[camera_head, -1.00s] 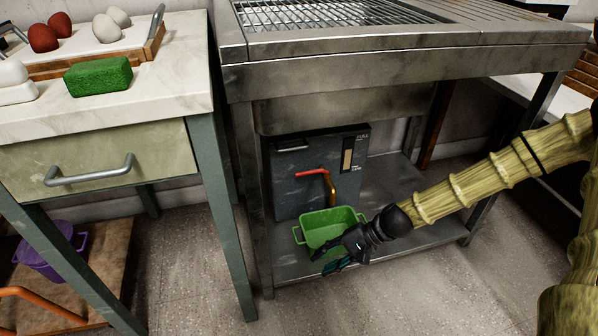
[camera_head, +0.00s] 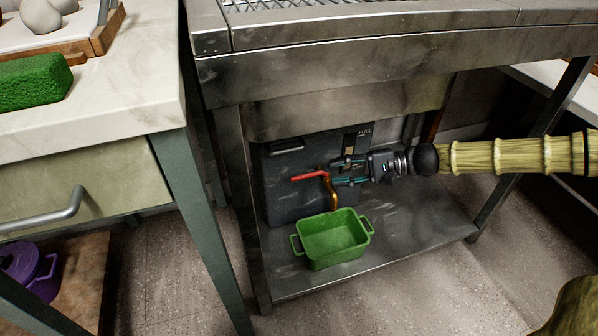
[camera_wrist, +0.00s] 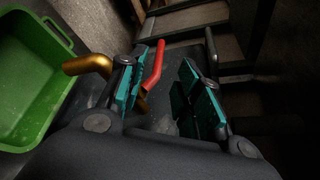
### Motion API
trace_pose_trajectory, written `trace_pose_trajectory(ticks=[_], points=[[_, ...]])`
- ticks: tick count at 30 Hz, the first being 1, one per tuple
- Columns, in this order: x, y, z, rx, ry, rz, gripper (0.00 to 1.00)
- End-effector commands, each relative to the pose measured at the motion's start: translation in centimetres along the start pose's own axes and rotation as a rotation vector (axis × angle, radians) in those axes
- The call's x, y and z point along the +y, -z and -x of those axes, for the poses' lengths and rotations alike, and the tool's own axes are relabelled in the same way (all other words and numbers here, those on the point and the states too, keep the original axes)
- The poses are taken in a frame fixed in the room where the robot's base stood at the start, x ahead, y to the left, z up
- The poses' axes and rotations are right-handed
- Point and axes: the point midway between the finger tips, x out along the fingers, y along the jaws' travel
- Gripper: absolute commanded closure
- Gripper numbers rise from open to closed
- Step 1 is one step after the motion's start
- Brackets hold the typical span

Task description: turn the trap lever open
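The trap lever (camera_head: 309,177) is a red handle on a brass spout (camera_head: 331,194) at the front of a dark grey trap box (camera_head: 282,200) under the steel sink. In the head view the red handle points left. My gripper (camera_head: 336,172) comes in from the right, level with the lever, its teal-padded fingers apart. In the wrist view the red lever (camera_wrist: 153,68) shows beyond the left finger, between the two fingers of my gripper (camera_wrist: 160,95). The brass spout (camera_wrist: 88,65) lies left of the left finger. I cannot tell whether a finger touches the lever.
A green tub (camera_head: 333,240) stands on the steel lower shelf (camera_head: 400,240) below the spout. The sink's front panel (camera_head: 350,110) overhangs from above. A counter leg (camera_head: 205,215) stands at left. The shelf right of the tub is clear.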

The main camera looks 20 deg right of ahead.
Motion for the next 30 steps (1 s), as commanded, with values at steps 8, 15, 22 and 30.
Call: trace_pose_trajectory(ticks=[8,15,22,30], points=[[0.5,0.2,-3.2,-0.004,-0.004,0.000,0.66],[0.6,0.2,-6.4,-0.001,-0.004,0.001,0.66],[0.4,0.2,-9.1,0.000,-0.002,0.000,0.66],[0.2,0.0,-10.5,0.001,-0.002,0.001,0.66]])
